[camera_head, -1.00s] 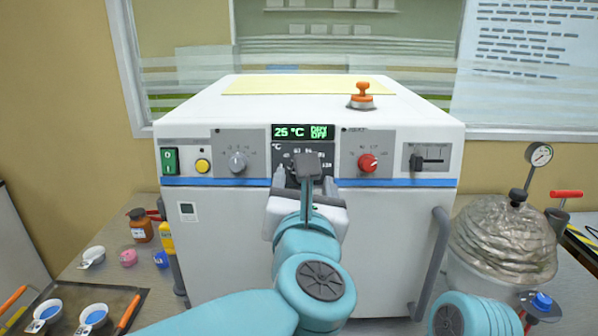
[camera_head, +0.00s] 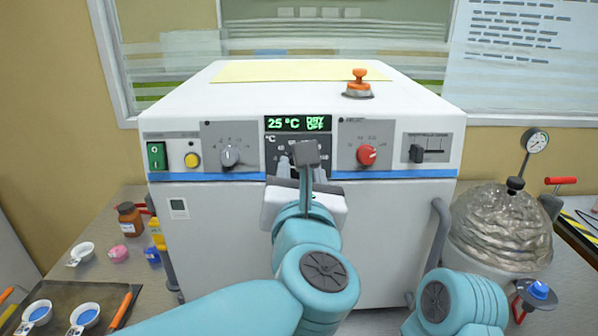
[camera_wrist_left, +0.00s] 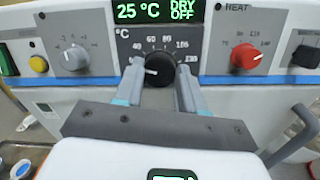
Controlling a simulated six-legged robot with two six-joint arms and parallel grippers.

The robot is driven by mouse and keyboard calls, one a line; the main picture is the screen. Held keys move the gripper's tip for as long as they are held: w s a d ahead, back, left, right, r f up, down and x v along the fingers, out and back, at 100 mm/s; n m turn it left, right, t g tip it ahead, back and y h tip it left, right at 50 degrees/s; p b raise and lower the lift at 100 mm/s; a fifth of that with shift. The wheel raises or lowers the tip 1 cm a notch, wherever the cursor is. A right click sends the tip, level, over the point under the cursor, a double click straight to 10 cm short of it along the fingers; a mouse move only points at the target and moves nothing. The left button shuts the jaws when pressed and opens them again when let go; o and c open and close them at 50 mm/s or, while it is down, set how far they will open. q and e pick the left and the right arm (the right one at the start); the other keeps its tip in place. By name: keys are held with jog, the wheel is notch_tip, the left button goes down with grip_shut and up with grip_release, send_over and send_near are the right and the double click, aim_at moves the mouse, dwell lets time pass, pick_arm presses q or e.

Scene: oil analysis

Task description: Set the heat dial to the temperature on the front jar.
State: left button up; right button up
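A black °C dial (camera_wrist_left: 158,70) with a printed scale sits under the green display (camera_head: 298,123), which reads 25 °C and DRY OFF. My left gripper (camera_wrist_left: 160,76) is open at the panel, one finger on each side of this dial; contact is unclear. In the head view my left gripper (camera_head: 304,170) largely hides the dial. A red knob (camera_wrist_left: 246,56) under the word HEAT is to the right of it and also shows in the head view (camera_head: 366,155). A brown jar (camera_head: 130,220) stands left of the machine; its label is unreadable. My right gripper is out of view.
Dishes with blue contents (camera_head: 84,317) lie at lower left. A foil-like domed vessel (camera_head: 500,230) with a gauge (camera_head: 537,141) stands at right.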

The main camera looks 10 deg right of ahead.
pick_arm(q)
jog(key=shift+c, duration=1.4)
jog(key=shift+w, duration=0.1)
